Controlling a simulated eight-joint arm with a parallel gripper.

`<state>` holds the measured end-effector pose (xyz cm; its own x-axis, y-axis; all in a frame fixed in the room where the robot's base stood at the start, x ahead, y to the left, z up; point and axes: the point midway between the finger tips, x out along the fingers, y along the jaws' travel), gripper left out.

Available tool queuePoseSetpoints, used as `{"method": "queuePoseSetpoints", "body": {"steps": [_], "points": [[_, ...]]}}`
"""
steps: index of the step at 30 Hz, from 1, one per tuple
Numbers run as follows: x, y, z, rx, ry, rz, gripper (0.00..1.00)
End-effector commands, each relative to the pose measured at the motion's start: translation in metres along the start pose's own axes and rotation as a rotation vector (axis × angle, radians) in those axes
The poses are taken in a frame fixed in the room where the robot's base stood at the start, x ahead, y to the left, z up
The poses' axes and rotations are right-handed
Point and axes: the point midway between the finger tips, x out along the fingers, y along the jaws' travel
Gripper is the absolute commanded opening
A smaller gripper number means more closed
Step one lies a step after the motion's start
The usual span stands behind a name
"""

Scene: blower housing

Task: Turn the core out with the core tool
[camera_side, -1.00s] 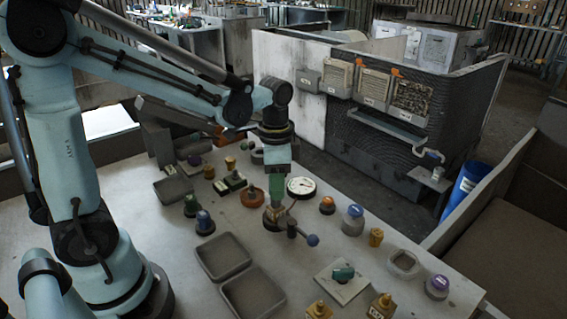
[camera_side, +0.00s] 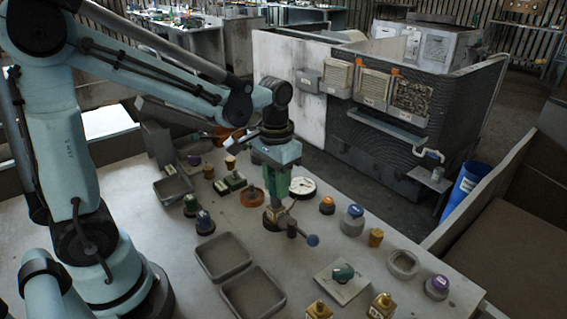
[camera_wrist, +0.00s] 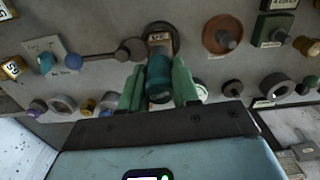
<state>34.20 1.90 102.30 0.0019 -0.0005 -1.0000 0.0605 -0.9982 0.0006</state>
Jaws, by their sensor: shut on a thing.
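My gripper (camera_side: 276,190) points down over the middle of the bench. In the wrist view its green fingers (camera_wrist: 157,84) are shut on both sides of a teal cylindrical handle, which I take to be the core tool (camera_wrist: 159,70). The tool's lower end meets or hangs just above a small dark mount with a tan, labelled top (camera_wrist: 160,36). In the side view this mount's dark base (camera_side: 271,221) is directly below the fingers. Whether the tool is seated in it, and the core itself, I cannot tell.
A lever with a blue ball (camera_side: 313,240) sticks out beside the mount. A white dial gauge (camera_side: 301,188) stands close behind the fingers. An orange round part (camera_side: 252,197) is to the left. Two empty grey trays (camera_side: 222,257) lie in front. Several knobs and small blocks surround them.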

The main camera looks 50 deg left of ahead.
Motion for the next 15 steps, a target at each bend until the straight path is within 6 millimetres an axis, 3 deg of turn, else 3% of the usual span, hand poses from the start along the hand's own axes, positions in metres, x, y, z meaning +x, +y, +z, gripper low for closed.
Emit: {"method": "queuePoseSetpoints", "body": {"steps": [10, 15], "points": [[0.0, -0.0002, -0.0001, -0.039, 0.0, 0.0, 0.0], [0.0, -0.0006, -0.0001, -0.194, 0.0, 0.0, 0.0]]}}
